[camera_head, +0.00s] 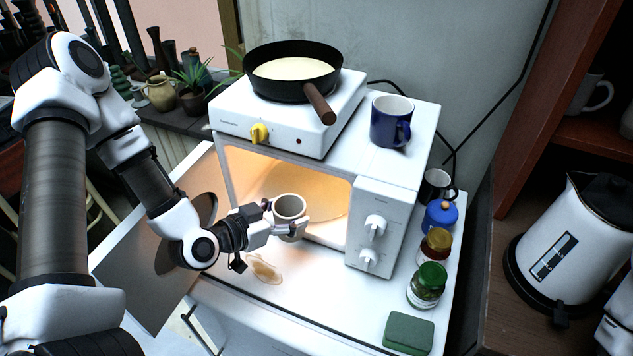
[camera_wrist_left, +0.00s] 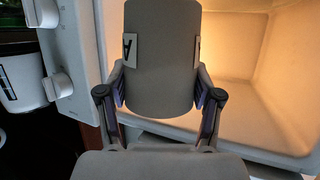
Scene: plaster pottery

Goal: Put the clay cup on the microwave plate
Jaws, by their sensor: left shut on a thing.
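The clay cup (camera_head: 289,207) is beige-grey, upright and open at the top. It stands out in front of the open, lit microwave (camera_head: 395,190). My left gripper (camera_head: 283,222) is shut on the cup, a finger on each side. In the left wrist view the cup (camera_wrist_left: 160,62) fills the middle between the fingers (camera_wrist_left: 160,98). The microwave plate (camera_head: 322,190) is a pale round disc inside on the microwave floor, partly hidden by the cup. The cup is apart from the plate, nearer the opening's front. My right gripper is not in view.
The microwave door (camera_head: 150,255) is open to the left. A hotplate (camera_head: 290,120) with a black pan (camera_head: 295,70) and a blue mug (camera_head: 391,120) stand on top. Jars (camera_head: 427,285) and a green sponge (camera_head: 408,332) are at right. A brown spill (camera_head: 264,268) lies in front.

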